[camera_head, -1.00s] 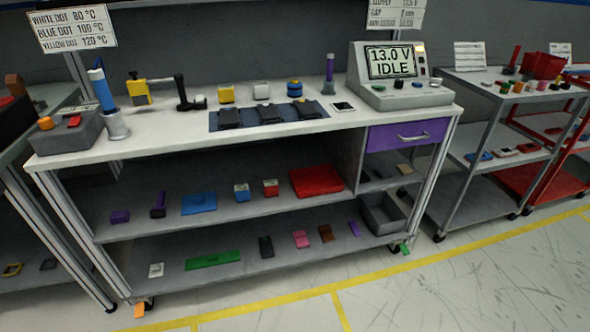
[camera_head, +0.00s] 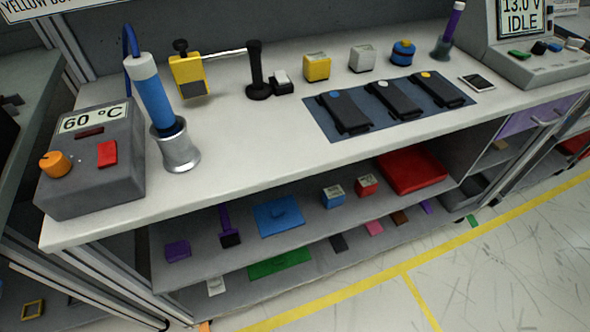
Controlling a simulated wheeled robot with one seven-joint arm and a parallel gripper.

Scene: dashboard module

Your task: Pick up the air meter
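No object here carries a readable "air meter" label, so I cannot tell which one it is. Small box-shaped items with pale or marked tops are a yellow box (camera_head: 317,67) and a white box (camera_head: 362,58) on the bench top, and a blue box (camera_head: 333,196) and a red box (camera_head: 366,185) on the upper shelf below. A yellow device with a dark face (camera_head: 187,77) stands at the bench's back left. A blue round item (camera_head: 403,52) stands right of the white box. My gripper is not in view.
A grey 60 °C station (camera_head: 92,160) and a blue-handled iron in a metal holder (camera_head: 181,151) occupy the bench's left end. A mat (camera_head: 363,130) bears black modules. A 13.0 V unit (camera_head: 535,70) stands right. The bench's front middle is clear.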

